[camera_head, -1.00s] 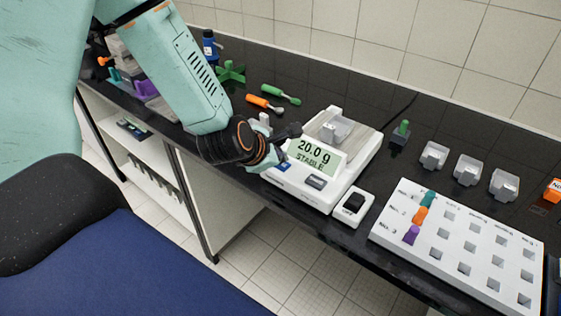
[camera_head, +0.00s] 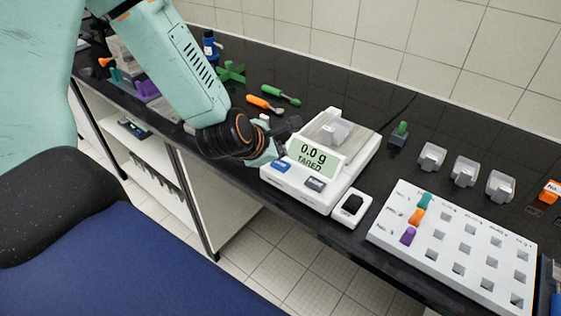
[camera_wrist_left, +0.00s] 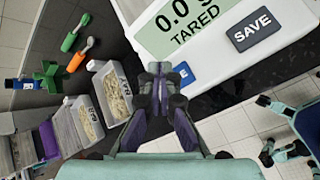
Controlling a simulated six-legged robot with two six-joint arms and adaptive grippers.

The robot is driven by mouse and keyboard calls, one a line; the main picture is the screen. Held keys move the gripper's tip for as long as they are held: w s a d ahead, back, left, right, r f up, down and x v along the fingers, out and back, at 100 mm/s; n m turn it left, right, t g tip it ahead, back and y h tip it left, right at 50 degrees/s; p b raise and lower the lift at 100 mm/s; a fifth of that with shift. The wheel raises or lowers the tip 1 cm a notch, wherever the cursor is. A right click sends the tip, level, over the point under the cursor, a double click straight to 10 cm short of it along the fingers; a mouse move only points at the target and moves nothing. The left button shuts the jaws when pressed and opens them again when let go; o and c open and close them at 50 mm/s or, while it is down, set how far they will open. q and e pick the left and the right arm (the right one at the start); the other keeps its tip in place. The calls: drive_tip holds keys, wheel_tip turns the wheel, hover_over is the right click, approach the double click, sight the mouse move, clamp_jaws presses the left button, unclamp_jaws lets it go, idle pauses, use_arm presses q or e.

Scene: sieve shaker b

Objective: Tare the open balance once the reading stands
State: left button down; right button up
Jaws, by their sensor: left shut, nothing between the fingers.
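The white balance (camera_head: 296,186) stands on the black bench, and its display (camera_head: 318,156) reads 0.0 g with TARED below. A clear cup (camera_head: 335,131) sits on its pan. The front has a blue button (camera_head: 281,166) and a grey SAVE button (camera_head: 316,184). My left gripper (camera_head: 277,152) is shut and empty, just above and beside the blue button, apparently clear of it. In the left wrist view its closed fingertips (camera_wrist_left: 160,72) partly cover the blue button (camera_wrist_left: 183,74). My right gripper is not in view.
A switch box (camera_head: 352,207) and a white rack (camera_head: 440,262) with coloured plugs stand right of the balance. Orange (camera_head: 264,103) and green (camera_head: 281,94) scoops lie behind my gripper. The bench front edge is close.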

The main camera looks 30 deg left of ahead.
sight(278, 166)
use_arm(q)
drive_tip(key=shift+r+p, duration=1.5)
drive_tip(key=shift+r, duration=0.75)
drive_tip(key=shift+f, duration=0.1)
drive_tip(key=shift+s+f, duration=0.15)
drive_tip(key=s+d+f+m+g, duration=0.3)
drive_tip(key=s+f+m, duration=0.4)
drive_tip(key=s+m, duration=0.25)
drive_tip(key=s+d+f+m+g, duration=0.25)
drive_tip(key=s+f+m, duration=0.45)
drive_tip(key=s, duration=0.4)
drive_tip(key=s+d+f+m+g, duration=0.35)
drive_tip(key=s+f+m, duration=0.25)
drive_tip(key=s+m, duration=0.45)
wheel_tip(278, 166, down, 16)
drive_tip(key=a+b, duration=0.1)
drive_tip(key=b, duration=1.5)
drive_tip(key=shift+w+b, duration=0.2)
drive_tip(key=shift+b, duration=0.1)
